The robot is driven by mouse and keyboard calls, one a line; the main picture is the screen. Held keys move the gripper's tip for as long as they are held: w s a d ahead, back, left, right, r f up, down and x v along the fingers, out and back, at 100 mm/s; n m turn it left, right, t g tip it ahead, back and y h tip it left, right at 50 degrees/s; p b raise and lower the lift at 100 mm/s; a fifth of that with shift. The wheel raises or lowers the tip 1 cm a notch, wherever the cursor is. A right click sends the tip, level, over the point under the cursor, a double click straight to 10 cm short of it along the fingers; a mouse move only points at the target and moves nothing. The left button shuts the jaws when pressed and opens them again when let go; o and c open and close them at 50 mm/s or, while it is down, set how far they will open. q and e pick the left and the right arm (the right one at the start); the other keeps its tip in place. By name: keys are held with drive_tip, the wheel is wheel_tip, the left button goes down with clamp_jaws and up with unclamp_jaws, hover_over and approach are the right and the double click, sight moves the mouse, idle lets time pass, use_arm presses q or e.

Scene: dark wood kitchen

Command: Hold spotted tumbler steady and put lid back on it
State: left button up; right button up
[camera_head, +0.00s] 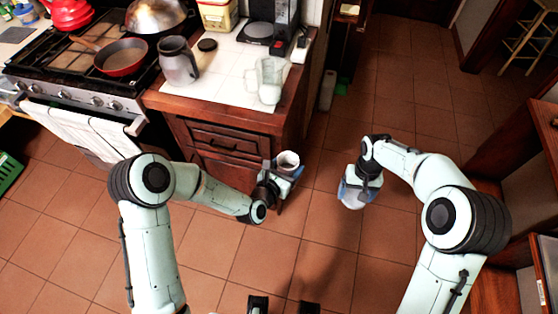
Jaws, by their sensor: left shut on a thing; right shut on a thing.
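The spotted tumbler (288,160) is a small pale cup with its open mouth facing up. My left gripper (282,178) is shut around it, in the air in front of the counter's right end. Its spots are too small to make out, and the jaws hide its lower part. My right gripper (358,183) is shut on a pale, rounded thing, seemingly the lid (352,199), above the floor to the right of the tumbler. The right hand covers part of it. Tumbler and lid are clearly apart, with tiled floor showing between them.
The counter (229,84) holds a grey pitcher (178,62), a black round disc (207,45), a clear glass jug (268,82) and a black coffee machine (270,28). The stove (75,62) stands left. A wooden table edge (545,130) is at right. The tiled floor between the arms is clear.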

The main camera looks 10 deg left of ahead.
idle(0.3)
drive_tip(key=w+a+r, duration=0.6)
drive_tip(key=a+r, duration=0.1)
drive_tip(key=a, duration=0.4)
drive_tip(key=t, duration=0.1)
approach(288, 156)
drive_tip(key=s+r, duration=0.2)
drive_tip(key=s, duration=0.1)
drive_tip(key=shift+s+f, duration=0.2)
drive_tip(key=shift+d+f, duration=0.1)
drive_tip(key=shift+f, duration=1.9)
drive_tip(key=shift+f, duration=0.9)
drive_tip(key=shift+f, duration=0.55)
